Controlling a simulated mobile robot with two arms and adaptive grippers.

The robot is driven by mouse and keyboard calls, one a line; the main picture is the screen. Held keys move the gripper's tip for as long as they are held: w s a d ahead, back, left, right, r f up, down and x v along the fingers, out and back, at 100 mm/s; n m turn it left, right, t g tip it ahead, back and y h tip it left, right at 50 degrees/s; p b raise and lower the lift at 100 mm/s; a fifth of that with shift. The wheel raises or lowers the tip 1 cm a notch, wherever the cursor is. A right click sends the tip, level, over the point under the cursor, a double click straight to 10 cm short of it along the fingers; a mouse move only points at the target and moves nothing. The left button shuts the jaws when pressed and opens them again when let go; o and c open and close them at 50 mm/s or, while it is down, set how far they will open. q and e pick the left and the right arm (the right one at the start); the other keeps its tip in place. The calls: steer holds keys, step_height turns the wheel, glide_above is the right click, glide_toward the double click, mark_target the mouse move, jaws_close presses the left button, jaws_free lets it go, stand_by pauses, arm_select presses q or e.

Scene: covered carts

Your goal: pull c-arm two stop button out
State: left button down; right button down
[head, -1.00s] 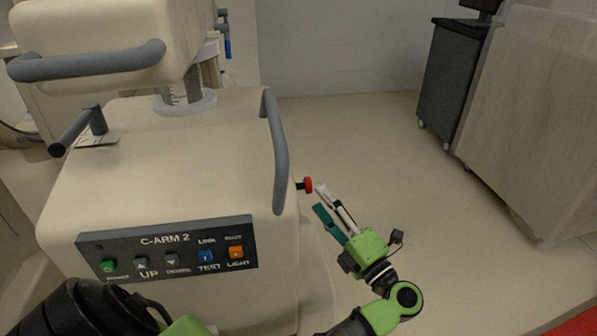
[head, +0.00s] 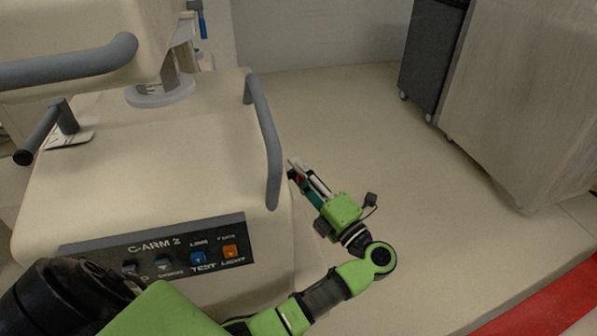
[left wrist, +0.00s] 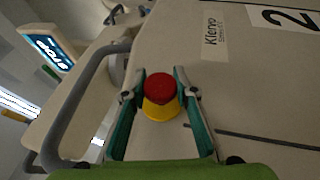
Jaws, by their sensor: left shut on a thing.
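The red stop button (left wrist: 162,90) with its yellow base sits on the side wall of the C-arm 2 cart (head: 150,190). In the left wrist view it lies between the two green fingers of my left gripper (left wrist: 160,76). In the head view my left gripper (head: 297,172) is at the cart's right side, shut on the button. Its fingers hide most of the button there, leaving only a little red showing. My right gripper is not in view.
A grey handle (head: 266,150) runs along the cart's right top edge, close to my left gripper. The front panel (head: 150,262) has several buttons, partly hidden by my arm. Covered equipment (head: 520,100) stands at the right. The floor between is clear.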

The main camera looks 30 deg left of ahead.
arm_select(q)
steer(key=shift+w+d+b, duration=0.5)
steer(key=shift+w+d, duration=0.05)
steer(key=shift+w, duration=0.15)
steer(key=c, duration=1.8)
jaws_free()
steer(key=shift+o, duration=1.1)
steer(key=shift+w+d, duration=0.1)
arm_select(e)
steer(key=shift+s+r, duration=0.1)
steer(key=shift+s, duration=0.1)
